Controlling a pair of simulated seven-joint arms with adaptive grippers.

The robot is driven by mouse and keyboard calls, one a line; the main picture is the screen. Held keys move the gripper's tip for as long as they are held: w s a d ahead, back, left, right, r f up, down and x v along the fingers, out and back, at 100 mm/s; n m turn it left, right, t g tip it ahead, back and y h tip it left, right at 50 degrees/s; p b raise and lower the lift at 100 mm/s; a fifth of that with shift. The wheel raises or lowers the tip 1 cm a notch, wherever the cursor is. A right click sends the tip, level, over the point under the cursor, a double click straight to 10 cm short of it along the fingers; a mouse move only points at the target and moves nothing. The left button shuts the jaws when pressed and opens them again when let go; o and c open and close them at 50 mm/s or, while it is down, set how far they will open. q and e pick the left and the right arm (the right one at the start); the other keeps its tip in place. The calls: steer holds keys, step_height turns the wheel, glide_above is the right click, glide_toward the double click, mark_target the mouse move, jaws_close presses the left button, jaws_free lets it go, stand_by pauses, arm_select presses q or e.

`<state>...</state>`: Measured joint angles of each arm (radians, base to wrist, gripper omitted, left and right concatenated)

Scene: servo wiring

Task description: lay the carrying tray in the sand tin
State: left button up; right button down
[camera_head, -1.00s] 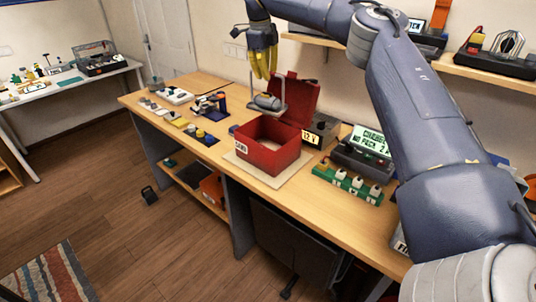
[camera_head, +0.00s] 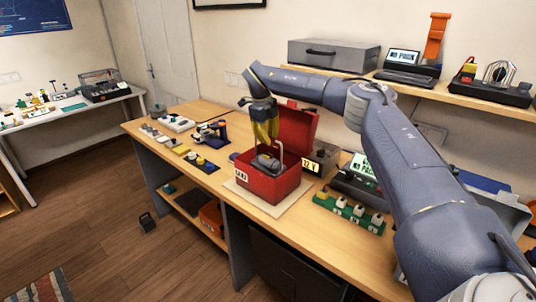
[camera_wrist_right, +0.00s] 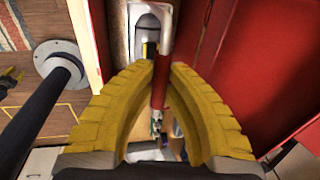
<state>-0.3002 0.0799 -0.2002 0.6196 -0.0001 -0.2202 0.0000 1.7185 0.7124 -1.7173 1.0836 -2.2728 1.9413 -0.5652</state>
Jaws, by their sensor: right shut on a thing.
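The sand tin (camera_head: 262,188) is an open red box with a white label on its front-left side. Its red lid (camera_head: 298,128) stands raised at the back. My right gripper (camera_head: 267,143), with yellow fingers, points down over the tin and is shut on the handle of the carrying tray. The tray's upright handle (camera_head: 283,153) shows at the tin's opening, with a grey rounded load beside it. The tray sits inside the tin's walls; whether it touches the bottom is hidden. In the right wrist view the handle (camera_wrist_right: 161,80) runs between the yellow fingers (camera_wrist_right: 158,85).
The tin stands on a pale mat (camera_head: 240,190) on the wooden bench. A green strip with white knobs (camera_head: 350,213) lies to its right, and a box with a yellow display (camera_head: 310,165) stands behind. Small parts on dark mats (camera_head: 200,161) lie to the left.

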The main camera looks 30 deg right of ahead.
mark_target(268, 155)
steer(key=shift+f, duration=3.35)
steer(key=c, duration=1.5)
jaws_free()
